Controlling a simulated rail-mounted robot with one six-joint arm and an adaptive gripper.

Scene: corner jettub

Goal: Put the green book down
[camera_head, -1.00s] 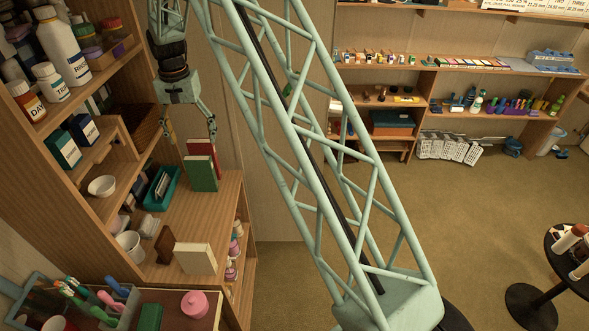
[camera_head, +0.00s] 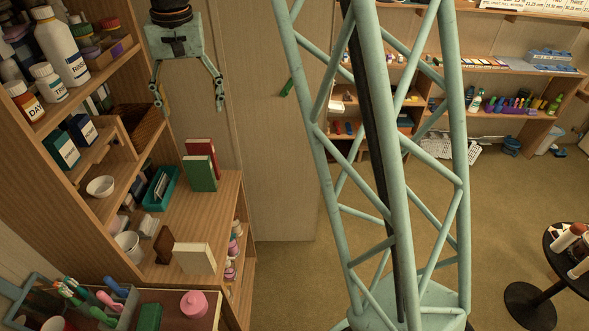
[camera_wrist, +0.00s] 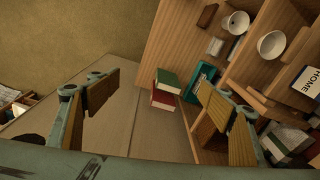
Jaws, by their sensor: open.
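The green book (camera_head: 201,174) stands upright on the wooden shelf top, just in front of a red book (camera_head: 200,147). In the wrist view the green book (camera_wrist: 168,80) and the red book (camera_wrist: 163,99) show side by side between my fingers but farther off. My gripper (camera_head: 189,103) is open and empty, above and behind the books and clear of them. Its spread fingers also show in the wrist view (camera_wrist: 160,105).
A teal bin (camera_head: 161,188) stands left of the green book. A brown bookend (camera_head: 164,245) and a cream book (camera_head: 195,258) stand nearer the front. A tall shelf with bottles (camera_head: 62,50) rises at left. The wooden top (camera_head: 222,215) is bare to the right.

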